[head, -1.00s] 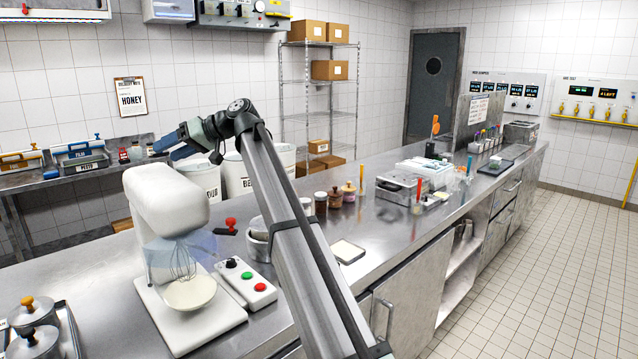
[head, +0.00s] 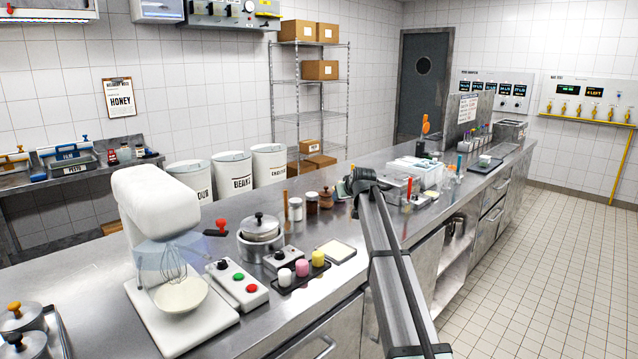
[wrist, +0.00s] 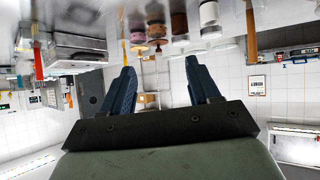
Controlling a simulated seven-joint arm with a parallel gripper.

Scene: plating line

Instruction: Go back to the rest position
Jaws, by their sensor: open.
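My arm reaches from the bottom of the head view up over the front edge of the steel counter (head: 90,290). My gripper is at the far end of the arm, above the counter near the spice jars, and is mostly hidden there behind my own wrist. In the wrist view, my gripper (wrist: 160,82) shows two blue fingers spread wide apart with nothing between them. That view is upside down, with jars and the counter at the top.
A stand mixer (head: 155,200), a lidded pot (head: 260,230), a control box with buttons (head: 237,283) and a tray of coloured jars (head: 300,278) stand left of my arm. Jars (head: 312,203) stand near my wrist. The tiled floor (head: 540,270) on the right is clear.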

